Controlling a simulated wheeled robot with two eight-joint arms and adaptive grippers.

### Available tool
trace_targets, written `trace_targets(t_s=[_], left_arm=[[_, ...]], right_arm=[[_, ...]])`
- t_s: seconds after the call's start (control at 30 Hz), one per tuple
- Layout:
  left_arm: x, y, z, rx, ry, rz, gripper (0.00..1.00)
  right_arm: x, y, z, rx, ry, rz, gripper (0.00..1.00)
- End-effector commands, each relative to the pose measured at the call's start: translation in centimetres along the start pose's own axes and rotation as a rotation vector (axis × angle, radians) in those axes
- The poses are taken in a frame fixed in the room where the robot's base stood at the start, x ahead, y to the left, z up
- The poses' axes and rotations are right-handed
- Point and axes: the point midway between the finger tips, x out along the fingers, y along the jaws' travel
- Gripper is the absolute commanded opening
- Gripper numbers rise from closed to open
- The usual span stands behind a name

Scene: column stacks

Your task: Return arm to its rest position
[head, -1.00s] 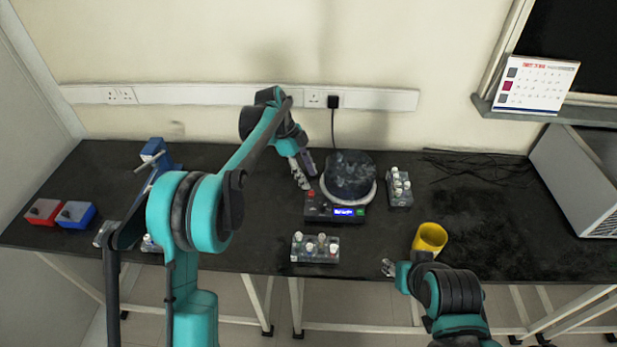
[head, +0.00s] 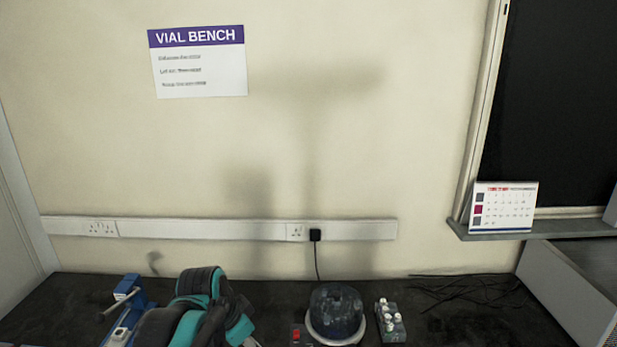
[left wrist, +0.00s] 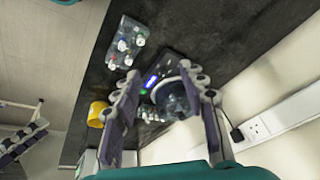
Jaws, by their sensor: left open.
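My left arm (head: 205,308) shows folded at the bottom of the head view, left of the round dark-topped device (head: 335,314). Its gripper is not clearly visible there. In the left wrist view my left gripper (left wrist: 157,78) has its two fingers spread apart with nothing held between them. Beyond the fingers lie the device and its lit blue display (left wrist: 151,82). My right arm and gripper are outside the head view.
A vial rack (head: 390,321) stands right of the device, and a blue stand (head: 130,300) is at the left. The left wrist view shows another vial rack (left wrist: 127,43) and a yellow cup (left wrist: 97,113). Cables (head: 470,292) lie at the back right.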

Motion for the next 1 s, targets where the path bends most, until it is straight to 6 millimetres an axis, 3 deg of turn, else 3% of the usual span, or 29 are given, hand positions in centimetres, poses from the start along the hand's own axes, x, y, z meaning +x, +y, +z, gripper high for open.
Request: trace_targets(t_s=[0.03,0.2,0.4,0.6,1.0], left_arm=[[-0.6,0.9,1.9,-0.075,0.011,-0.036,0.42],[-1.3,3.4,7.3,-0.357,0.081,-0.154,0.42],[-0.5,5.4,12.2,-0.608,0.178,-0.244,0.42],[0.1,6.1,14.1,-0.714,0.226,-0.274,0.42],[0.1,6.2,14.2,-0.721,0.230,-0.275,0.42]], right_arm=[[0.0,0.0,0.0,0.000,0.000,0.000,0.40],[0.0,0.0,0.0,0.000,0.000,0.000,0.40],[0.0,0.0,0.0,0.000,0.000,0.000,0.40],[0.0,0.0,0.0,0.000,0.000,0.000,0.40],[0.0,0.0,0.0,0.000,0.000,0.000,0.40]])
